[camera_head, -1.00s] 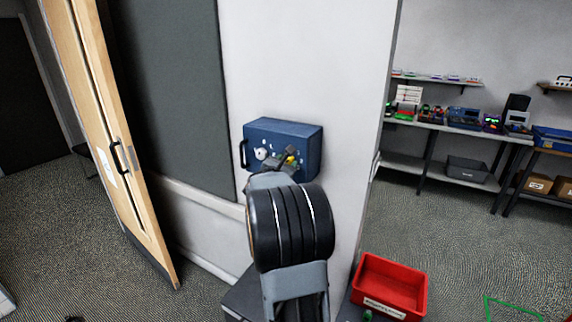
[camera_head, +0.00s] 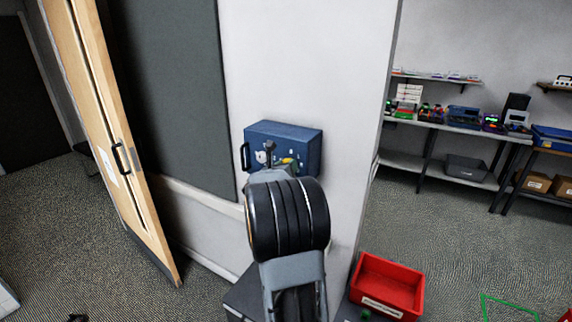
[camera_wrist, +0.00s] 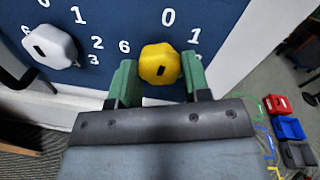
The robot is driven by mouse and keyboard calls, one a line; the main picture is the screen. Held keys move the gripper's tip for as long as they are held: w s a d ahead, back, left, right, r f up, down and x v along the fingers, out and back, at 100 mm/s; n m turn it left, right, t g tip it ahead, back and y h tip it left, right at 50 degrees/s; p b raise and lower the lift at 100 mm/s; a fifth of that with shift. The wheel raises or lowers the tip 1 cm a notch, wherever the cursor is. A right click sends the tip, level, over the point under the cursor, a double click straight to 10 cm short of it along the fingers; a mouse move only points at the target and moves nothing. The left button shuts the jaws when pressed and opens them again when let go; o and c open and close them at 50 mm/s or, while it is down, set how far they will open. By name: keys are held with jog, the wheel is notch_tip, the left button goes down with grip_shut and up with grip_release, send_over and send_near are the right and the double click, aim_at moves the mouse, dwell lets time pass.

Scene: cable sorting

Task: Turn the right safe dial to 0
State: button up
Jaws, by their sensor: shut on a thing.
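The blue safe (camera_head: 312,150) is mounted on the white wall, and its numbered front fills the top of the wrist view (camera_wrist: 240,25). The right dial (camera_wrist: 158,58) is yellow, with a small dark mark on its face. A 0 is printed above it, a 1 at its upper right and a 6 at its left. My gripper (camera_wrist: 160,67) has one green finger on each side of this dial and is shut on it. The left dial (camera_wrist: 52,44) is white and stands apart at the left. In the head view my wrist hides part of the safe front.
A black handle (camera_head: 244,155) is on the safe's left side. A red bin (camera_head: 418,295) stands at the lower right. A wooden door (camera_head: 105,130) is at the left, and shelves with several items line the right wall. Open floor lies at the right.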

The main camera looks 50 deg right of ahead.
jog(key=shift+n+p, duration=0.3)
jog(key=shift+n, duration=0.3)
jog(key=o, duration=0.9)
jog(key=b+v, duration=0.2)
jog(key=v, duration=1.1)
jog(key=shift+a+b, duration=0.4)
